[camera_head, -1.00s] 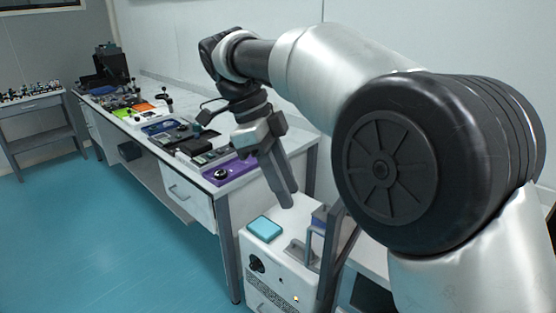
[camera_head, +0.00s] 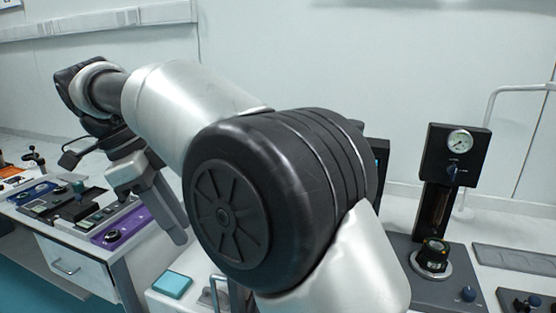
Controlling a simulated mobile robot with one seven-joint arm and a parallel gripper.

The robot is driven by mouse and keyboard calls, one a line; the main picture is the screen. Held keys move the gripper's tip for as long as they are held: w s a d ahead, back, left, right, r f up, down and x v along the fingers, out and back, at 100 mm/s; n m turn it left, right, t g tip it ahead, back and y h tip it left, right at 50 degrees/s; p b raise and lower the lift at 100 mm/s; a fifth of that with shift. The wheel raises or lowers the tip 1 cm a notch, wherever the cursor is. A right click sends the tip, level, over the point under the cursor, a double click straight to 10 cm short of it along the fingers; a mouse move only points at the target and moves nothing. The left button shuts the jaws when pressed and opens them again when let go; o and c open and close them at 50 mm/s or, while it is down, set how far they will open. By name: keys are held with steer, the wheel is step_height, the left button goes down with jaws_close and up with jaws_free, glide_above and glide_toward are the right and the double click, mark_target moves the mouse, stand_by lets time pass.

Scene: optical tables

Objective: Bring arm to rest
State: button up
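My arm stretches from the lower middle toward the upper left, its large dark joint filling the centre of the view. My gripper (camera_head: 172,212) hangs from the wrist at the left, pointing down and to the right. Its two long grey fingers overlap from this angle, so the gap between them cannot be judged. No held object shows at the fingertips.
The bench at left carries a purple tray (camera_head: 121,227) and several devices; its drawer (camera_head: 68,268) is shut. At right stand a dark gauge unit (camera_head: 455,155), a black-knobbed device (camera_head: 432,256) and a grey flat tray (camera_head: 515,262). My arm hides the middle.

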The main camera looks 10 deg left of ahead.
steer(key=d+r+n, duration=0.1)
steer(key=d, duration=0.2)
steer(key=w+d+n, duration=0.1)
steer(key=d, duration=0.2)
steer(key=w+d+r+y, duration=0.1)
steer(key=d, duration=0.2)
steer(key=shift+d+r+n, duration=0.3)
steer(key=shift+r+n, duration=0.05)
steer(key=shift+n, duration=0.05)
steer(key=s+d+f+n+t+y, duration=0.1)
steer(key=s+d+n, duration=0.25)
steer(key=d, duration=0.75)
steer(key=s+d+f+n+t+y, duration=0.2)
steer(key=s+d+n, duration=0.15)
steer(key=d, duration=0.65)
steer(key=s+d+f+n+t, duration=0.2)
steer(key=s+d+f+n, duration=0.3)
steer(key=s+d+f, duration=0.15)
step_height(320, 180, up, 14)
steer(key=w+p, duration=0.1)
steer(key=p, duration=1.2)
steer(key=shift+w+a, duration=0.15)
steer(key=shift+a+r, duration=0.1)
